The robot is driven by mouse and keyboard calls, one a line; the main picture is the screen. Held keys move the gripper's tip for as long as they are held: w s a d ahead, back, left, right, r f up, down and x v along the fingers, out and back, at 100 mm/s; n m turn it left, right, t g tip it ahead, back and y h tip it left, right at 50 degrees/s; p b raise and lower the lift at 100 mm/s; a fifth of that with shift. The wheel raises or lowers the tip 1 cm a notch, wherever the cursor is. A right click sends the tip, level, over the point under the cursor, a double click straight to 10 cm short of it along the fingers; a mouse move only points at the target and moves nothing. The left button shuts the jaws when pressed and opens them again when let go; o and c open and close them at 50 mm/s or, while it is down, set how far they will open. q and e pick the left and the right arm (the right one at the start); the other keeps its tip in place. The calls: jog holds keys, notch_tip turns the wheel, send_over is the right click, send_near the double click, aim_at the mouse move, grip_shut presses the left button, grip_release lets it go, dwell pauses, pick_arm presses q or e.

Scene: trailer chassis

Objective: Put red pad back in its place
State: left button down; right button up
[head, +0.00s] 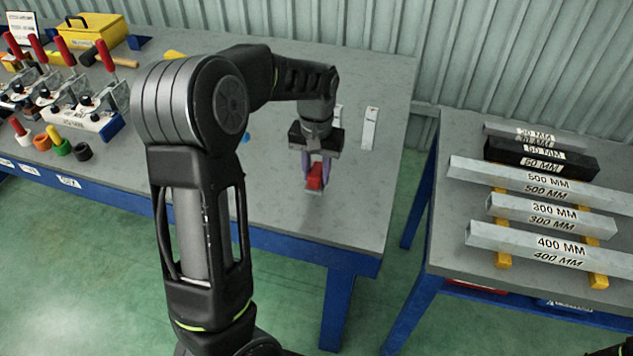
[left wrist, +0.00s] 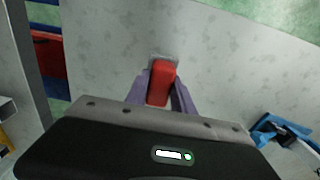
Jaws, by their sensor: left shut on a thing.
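The red pad (head: 315,178) is between the purple fingers of my left gripper (head: 315,172), over the right part of the grey table. In the left wrist view the red pad (left wrist: 160,84) shows as a red block with a grey edge at its far end. My left gripper (left wrist: 161,92) is shut on it. I cannot tell whether the pad touches the tabletop. My right gripper does not show; only a dark piece, perhaps of my right arm, is at the bottom right corner of the head view.
The grey table (head: 370,190) is clear around the gripper, with a pale labelled strip (head: 370,128) behind it. Clamps with red handles (head: 65,50), coloured rings (head: 60,145) and a yellow toolbox (head: 95,30) stand at the left. A second table (head: 460,275) holds labelled bars (head: 540,215).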

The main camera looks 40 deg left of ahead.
aim_at(316, 183)
pick_arm(q)
jog(key=shift+f, duration=1.8)
jog(key=shift+f, duration=0.2)
jog(key=c, duration=1.1)
grip_release()
jog(key=shift+r, duration=0.1)
notch_tip(316, 183, up, 12)
jog(key=shift+r, duration=0.1)
jog(key=shift+s, duration=0.1)
